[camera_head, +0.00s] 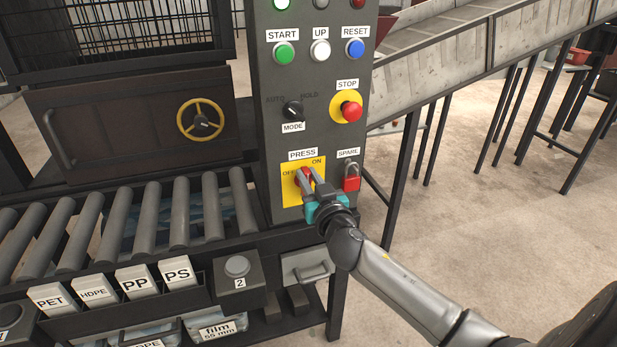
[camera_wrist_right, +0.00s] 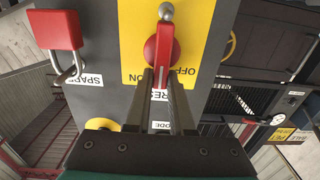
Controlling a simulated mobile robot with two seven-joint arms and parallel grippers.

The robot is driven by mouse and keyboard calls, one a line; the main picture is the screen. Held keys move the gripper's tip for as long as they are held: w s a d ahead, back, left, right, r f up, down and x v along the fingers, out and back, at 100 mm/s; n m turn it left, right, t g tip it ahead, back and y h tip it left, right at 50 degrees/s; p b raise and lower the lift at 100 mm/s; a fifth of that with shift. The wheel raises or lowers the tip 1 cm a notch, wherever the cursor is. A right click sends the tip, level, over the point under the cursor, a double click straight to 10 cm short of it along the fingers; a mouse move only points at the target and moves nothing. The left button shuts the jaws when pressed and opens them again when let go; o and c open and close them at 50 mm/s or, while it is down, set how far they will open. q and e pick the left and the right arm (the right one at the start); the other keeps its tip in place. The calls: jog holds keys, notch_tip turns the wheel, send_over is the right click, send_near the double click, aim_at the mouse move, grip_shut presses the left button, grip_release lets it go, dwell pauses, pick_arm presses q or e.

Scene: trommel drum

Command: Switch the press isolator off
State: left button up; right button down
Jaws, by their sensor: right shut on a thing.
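The press isolator is a red rotary handle (camera_wrist_right: 165,48) on a yellow plate (camera_head: 288,191) below the PRESS label, with OFF marked at the left and ON at the upper right. My right gripper (camera_head: 304,178) reaches it from the lower right and is shut on the handle. In the right wrist view, which shows the panel upside down, the two dark fingers (camera_wrist_right: 162,88) sit on either side of the handle's narrow grip. My left gripper is not in view.
A red padlock (camera_head: 351,178) hangs under the SPARE label, close right of the isolator. Above are the MODE knob (camera_head: 292,109) and the red STOP button (camera_head: 351,111). A roller conveyor (camera_head: 130,218) runs to the left. Open floor lies at the right.

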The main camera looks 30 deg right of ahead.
aim_at(292, 181)
jog(key=shift+a+n, duration=0.1)
jog(key=shift+n, duration=0.2)
jog(key=n, duration=0.4)
jog(key=a+f+n+p, duration=0.1)
jog(key=n, duration=0.4)
jog(key=a+n, duration=0.1)
jog(key=n, duration=0.3)
jog(key=shift+w+a+f+n+p, duration=0.15)
jog(key=shift+w+f+n+p, duration=0.15)
jog(key=shift+f+p, duration=0.1)
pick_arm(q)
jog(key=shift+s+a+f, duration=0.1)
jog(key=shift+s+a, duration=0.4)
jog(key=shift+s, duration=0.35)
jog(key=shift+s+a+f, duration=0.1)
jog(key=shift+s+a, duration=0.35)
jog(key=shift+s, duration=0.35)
pick_arm(e)
jog(key=shift+a+f+n, duration=0.1)
jog(key=shift+f+n, duration=0.15)
jog(key=shift+n, duration=0.7)
jog(key=shift+f+n, duration=0.2)
jog(key=shift+n, duration=0.75)
jog(key=c, duration=0.8)
grip_release()
